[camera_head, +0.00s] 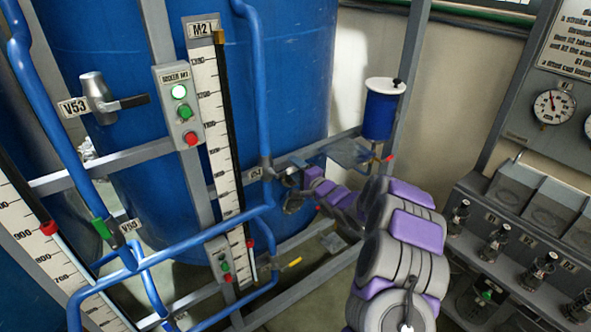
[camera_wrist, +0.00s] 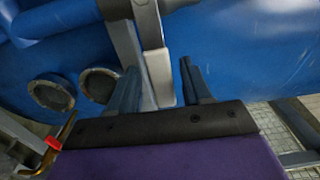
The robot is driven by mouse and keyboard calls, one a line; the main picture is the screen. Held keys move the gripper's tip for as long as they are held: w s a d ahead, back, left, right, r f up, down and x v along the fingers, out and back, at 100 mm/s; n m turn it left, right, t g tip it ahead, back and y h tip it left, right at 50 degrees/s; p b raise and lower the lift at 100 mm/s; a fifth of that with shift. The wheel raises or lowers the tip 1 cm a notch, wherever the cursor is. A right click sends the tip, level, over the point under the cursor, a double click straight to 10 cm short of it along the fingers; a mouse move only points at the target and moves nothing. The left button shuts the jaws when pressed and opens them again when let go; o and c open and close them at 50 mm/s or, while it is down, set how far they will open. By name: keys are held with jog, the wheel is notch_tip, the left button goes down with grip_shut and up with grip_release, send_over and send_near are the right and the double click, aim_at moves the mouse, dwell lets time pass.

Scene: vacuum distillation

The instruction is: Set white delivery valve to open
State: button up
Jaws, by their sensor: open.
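I cannot tell whether the fingers touch these parts. In the head view my gripper (camera_head: 295,195) reaches to the pipework low in front of the large blue tank (camera_head: 290,70), partly hidden by my purple and grey arm. A grey valve (camera_head: 100,98) labelled V53 sits at the upper left, away from my gripper.
Blue pipes (camera_head: 262,90) and grey frame bars cross around my gripper. A small blue container (camera_head: 381,112) with a white top stands right of it. Red (camera_wrist: 52,143), green (camera_head: 102,228) and yellow (camera_head: 292,262) handles stick out nearby. A grey control panel (camera_head: 520,225) stands at the right.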

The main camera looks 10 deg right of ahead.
jog(key=shift+c, duration=0.5)
jog(key=shift+f, duration=0.1)
grip_shut()
